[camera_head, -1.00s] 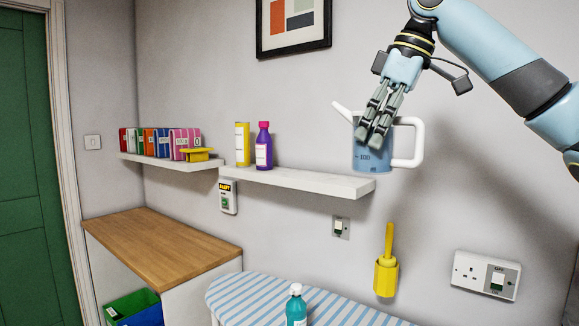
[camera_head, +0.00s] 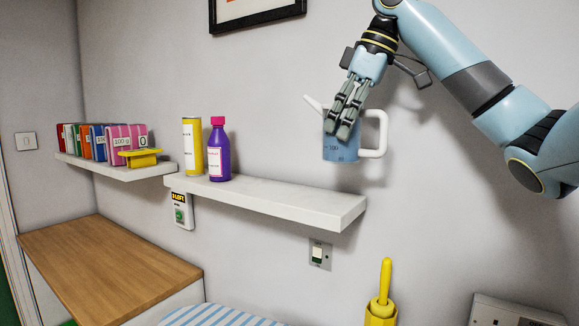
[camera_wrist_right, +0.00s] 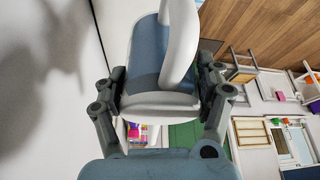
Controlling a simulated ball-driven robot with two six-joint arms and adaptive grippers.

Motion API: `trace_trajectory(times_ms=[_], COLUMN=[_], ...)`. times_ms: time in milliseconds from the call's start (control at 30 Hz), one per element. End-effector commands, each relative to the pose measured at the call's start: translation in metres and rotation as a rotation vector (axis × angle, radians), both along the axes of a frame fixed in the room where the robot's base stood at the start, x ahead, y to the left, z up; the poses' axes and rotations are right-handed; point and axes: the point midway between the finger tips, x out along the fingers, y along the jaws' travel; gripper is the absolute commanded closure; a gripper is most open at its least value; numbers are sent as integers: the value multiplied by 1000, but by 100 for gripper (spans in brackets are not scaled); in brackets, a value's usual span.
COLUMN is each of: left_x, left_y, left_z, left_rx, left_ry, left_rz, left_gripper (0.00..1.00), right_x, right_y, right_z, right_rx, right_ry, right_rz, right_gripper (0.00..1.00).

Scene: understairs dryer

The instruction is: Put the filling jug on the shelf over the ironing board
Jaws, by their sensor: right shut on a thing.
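The filling jug (camera_head: 341,149) is translucent blue with a white spout and white handle. My right gripper (camera_head: 346,124) is shut on the jug and holds it upright, apart from the shelf, above its right end in the head view. The jug also shows between the fingers in the right wrist view (camera_wrist_right: 146,58). The white shelf (camera_head: 290,207) over the ironing board carries a yellow can (camera_head: 193,147) and a purple bottle (camera_head: 218,155) at its left end. The ironing board (camera_head: 215,316) has a blue striped cover. My left gripper is not in view.
The shelf's middle and right are bare. A wooden worktop (camera_head: 105,270) is below. A switch (camera_head: 320,254) and a yellow brush in a holder (camera_head: 381,300) are on the wall.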

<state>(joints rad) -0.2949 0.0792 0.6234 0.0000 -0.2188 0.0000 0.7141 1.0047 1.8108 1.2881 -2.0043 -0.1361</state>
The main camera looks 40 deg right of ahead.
Motion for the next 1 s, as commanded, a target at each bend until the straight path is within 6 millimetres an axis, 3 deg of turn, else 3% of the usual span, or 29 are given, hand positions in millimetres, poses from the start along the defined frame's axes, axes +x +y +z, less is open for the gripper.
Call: trace_trajectory(times_ms=[33, 200, 400, 600, 800, 1000], left_x=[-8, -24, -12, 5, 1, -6], left_y=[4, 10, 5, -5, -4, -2], left_z=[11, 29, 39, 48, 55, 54], left_rx=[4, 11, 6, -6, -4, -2], left_ry=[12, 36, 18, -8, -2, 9], left_rz=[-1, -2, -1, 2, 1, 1], left_gripper=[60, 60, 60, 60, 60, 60], right_x=[13, 55, 84, 87, 87, 88], right_y=[1, -4, -8, -10, -10, -10], right_z=[-2, -27, -47, -67, -90, -92], right_rx=[11, 9, 3, -1, -2, -1], right_ry=[2, 0, -1, 4, 0, -1], right_rz=[1, 0, 0, -1, 1, 1], right_gripper=[73, 73, 73, 73, 73, 73])
